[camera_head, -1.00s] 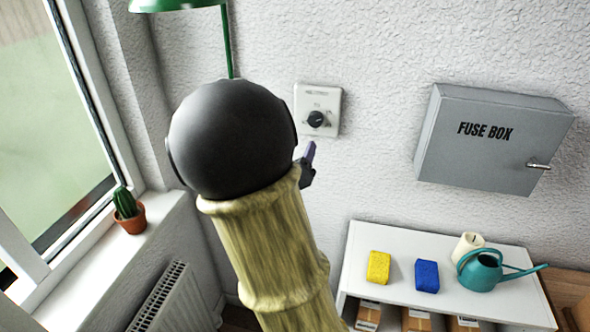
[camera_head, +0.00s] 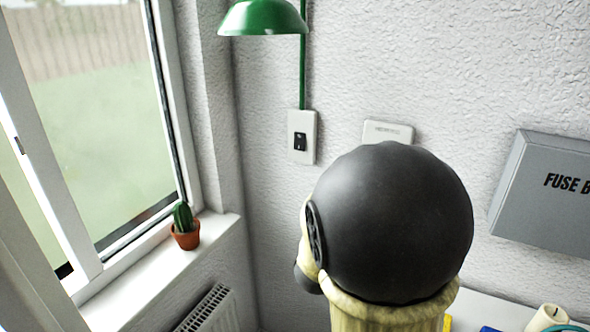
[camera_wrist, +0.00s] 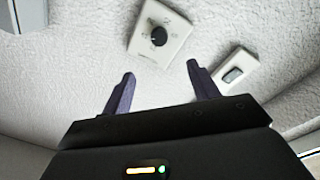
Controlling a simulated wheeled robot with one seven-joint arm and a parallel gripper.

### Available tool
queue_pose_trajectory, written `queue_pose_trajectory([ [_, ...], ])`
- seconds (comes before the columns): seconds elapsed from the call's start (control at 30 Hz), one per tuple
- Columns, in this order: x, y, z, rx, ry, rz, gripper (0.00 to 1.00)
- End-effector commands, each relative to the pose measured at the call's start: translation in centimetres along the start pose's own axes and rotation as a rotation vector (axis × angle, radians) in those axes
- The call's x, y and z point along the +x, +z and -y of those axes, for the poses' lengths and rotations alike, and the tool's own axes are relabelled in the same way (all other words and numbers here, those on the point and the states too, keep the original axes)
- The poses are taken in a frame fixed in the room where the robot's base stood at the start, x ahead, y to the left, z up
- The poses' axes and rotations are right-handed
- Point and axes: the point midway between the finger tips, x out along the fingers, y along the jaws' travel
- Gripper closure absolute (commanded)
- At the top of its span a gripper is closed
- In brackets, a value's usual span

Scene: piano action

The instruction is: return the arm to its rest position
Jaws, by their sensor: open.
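My gripper (camera_wrist: 160,78) shows in the wrist view with its two purple fingers spread apart and nothing between them. Beyond the fingertips is a white wall plate with a black round knob (camera_wrist: 159,36). To its right is a white switch plate (camera_wrist: 233,74). The fingers touch neither. In the head view my arm's dark round joint and pale yellow link stand in front of the wall, and the gripper is hidden behind them. The top of the knob plate (camera_head: 388,131) shows above the joint, its knob hidden.
A grey fuse box (camera_head: 545,200) hangs at the right. A green lamp (camera_head: 263,17) hangs above the switch plate (camera_head: 301,137). At the left are a window, a potted cactus (camera_head: 185,228) on the sill and a radiator (camera_head: 207,308). A shelf top with a candle (camera_head: 546,317) is lower right.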

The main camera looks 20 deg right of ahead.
Motion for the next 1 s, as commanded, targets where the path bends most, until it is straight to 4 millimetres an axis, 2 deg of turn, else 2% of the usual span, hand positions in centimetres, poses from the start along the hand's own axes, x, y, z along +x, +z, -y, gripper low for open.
queue_pose_trajectory([
  [0.17,0.0,0.0,0.4,0.009,-0.02,0.001,0.4],
  [0.27,-0.2,0.1,1.9,0.041,-0.093,0.009,0.4],
  [0.37,-0.9,0.2,4.7,0.097,-0.229,0.032,0.4],
  [0.47,-2.4,0.4,8.2,0.157,-0.404,0.077,0.4],
  [0.6,-5.5,1.1,12.6,0.216,-0.642,0.176,0.4],
  [0.7,-8.3,1.9,14.9,0.232,-0.792,0.268,0.4],
  [0.83,-12.2,3.5,17.0,0.222,-0.956,0.411,0.4],
  [1.0,-17.3,6.2,17.8,0.155,-1.106,0.631,0.4],
])
